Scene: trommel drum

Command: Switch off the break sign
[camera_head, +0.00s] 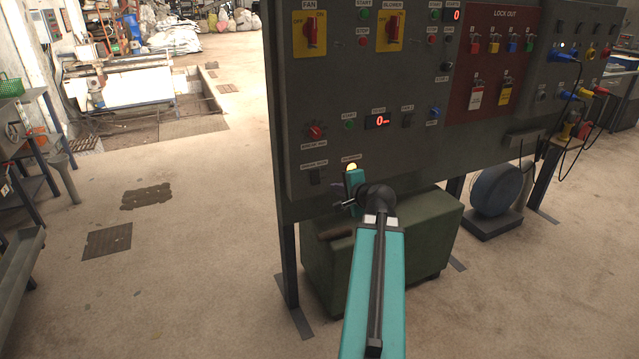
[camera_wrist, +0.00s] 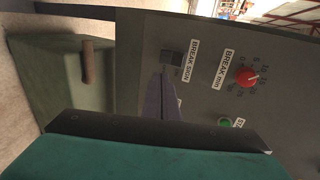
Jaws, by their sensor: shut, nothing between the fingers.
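The break sign switch is a small dark rocker (camera_head: 315,177) at the lower left of the grey control panel (camera_head: 350,100). It also shows in the wrist view (camera_wrist: 172,58) beside its white BREAK SIGN label (camera_wrist: 190,62). Which way the rocker is set is too small to tell. A small round lamp (camera_head: 352,168) to its right glows pale yellow. My gripper (camera_head: 340,204) is in front of the panel's lower edge, below and to the right of the switch. In the wrist view my shut, empty fingers (camera_wrist: 166,78) point at the switch; contact cannot be told.
The red break-minutes knob (camera_head: 315,132) and a green start button (camera_head: 349,125) are close above the switch. A red display (camera_head: 377,121) is beside them. A green box (camera_head: 440,235) with a brown handle stands under the panel. The floor to the left is open.

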